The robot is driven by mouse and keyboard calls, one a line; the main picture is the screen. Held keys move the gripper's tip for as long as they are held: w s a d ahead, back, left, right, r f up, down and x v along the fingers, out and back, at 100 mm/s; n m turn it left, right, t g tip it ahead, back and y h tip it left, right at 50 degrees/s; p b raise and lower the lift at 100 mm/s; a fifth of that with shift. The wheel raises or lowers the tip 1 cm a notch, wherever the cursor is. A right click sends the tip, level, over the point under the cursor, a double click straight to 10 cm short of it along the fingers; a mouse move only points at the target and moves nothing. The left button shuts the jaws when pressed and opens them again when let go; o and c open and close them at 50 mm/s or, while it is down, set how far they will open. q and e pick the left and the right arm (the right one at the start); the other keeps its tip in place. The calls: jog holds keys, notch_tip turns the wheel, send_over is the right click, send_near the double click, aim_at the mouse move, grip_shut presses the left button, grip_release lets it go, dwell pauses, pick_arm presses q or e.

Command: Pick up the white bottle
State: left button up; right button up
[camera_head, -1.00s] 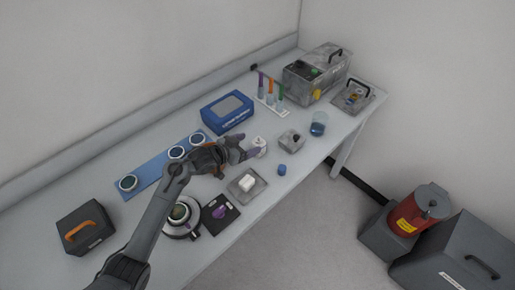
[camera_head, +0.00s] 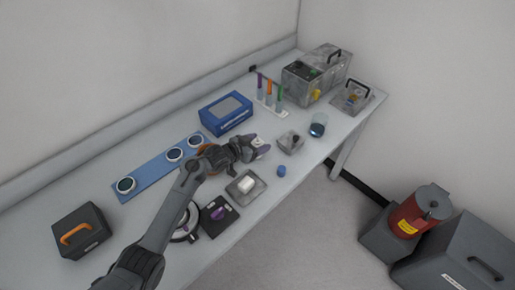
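The white bottle (camera_head: 259,141) stands on the bench near the middle of the camera_head view, and its lower part is hidden by my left gripper. My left gripper (camera_head: 257,146) reaches in from the left with its fingers spread on either side of the bottle. I cannot tell whether the fingers touch it. My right gripper is not in view.
A blue box (camera_head: 226,113) stands behind the gripper. A small grey block (camera_head: 291,142), a blue cap (camera_head: 281,171) and a grey tray with a white piece (camera_head: 246,185) lie close by. A glass beaker (camera_head: 318,124) stands farther right, near the bench's front edge.

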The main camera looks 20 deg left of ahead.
pick_arm(q)
jog(key=c, duration=0.8)
